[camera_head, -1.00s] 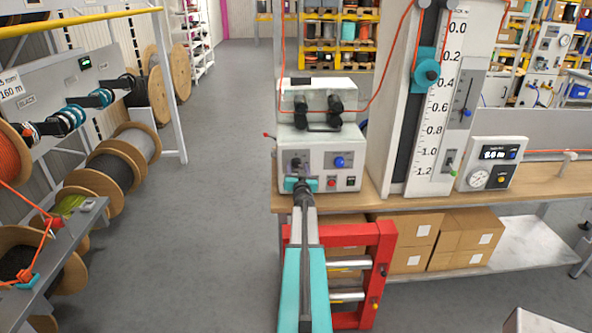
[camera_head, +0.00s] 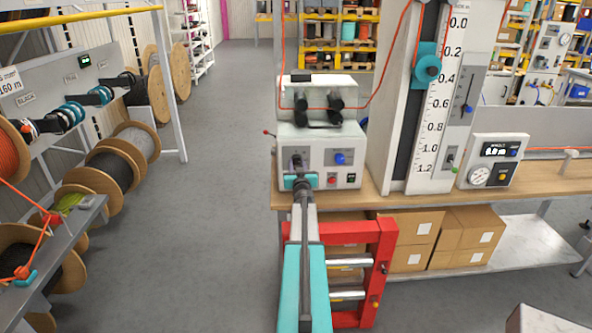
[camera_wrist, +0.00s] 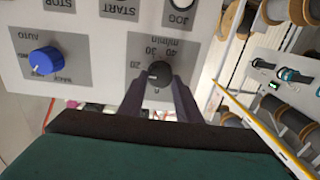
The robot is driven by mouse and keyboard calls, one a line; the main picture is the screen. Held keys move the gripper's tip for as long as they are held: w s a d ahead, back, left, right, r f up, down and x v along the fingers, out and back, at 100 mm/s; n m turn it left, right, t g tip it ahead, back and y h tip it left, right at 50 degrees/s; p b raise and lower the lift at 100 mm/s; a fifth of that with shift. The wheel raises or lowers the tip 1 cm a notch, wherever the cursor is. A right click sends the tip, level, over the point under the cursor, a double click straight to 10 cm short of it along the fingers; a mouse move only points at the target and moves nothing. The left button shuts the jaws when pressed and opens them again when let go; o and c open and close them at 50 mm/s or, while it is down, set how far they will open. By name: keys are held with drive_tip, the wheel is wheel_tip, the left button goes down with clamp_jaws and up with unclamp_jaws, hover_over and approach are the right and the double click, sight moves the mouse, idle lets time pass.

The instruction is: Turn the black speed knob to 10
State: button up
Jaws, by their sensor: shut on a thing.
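The black speed knob (camera_head: 296,160) is on the left of the white machine's front panel. In the wrist view the black knob (camera_wrist: 159,74) sits between the two dark fingers of my gripper (camera_wrist: 160,88), which is shut on it. The panel and its scale show upside down there, with 20, 30, 40 and "m/min" around the knob and a 0 near the fingers. A pale mark shows on the knob's face; its exact setting is hard to read. In the head view my gripper (camera_head: 298,178) reaches the panel at the knob.
A blue knob (camera_head: 340,158) is right of the black knob, with a red button (camera_head: 332,181) below. The machine stands on a wooden bench (camera_head: 380,203). A red frame (camera_head: 387,262) stands beside my arm. A tall scale (camera_head: 437,110) is to the right.

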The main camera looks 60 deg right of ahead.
drive_tip(key=n+b, duration=0.2)
drive_tip(key=n, duration=0.2)
drive_tip(key=shift+d+b, duration=0.1)
drive_tip(key=shift+b, duration=0.25)
drive_tip(key=shift+r+n+b, duration=0.1)
drive_tip(key=shift+n+b, duration=0.65)
drive_tip(key=shift+n, duration=0.95)
drive_tip(key=o, duration=1.1)
drive_tip(key=shift+d, duration=0.1)
drive_tip(key=shift+a, duration=0.25)
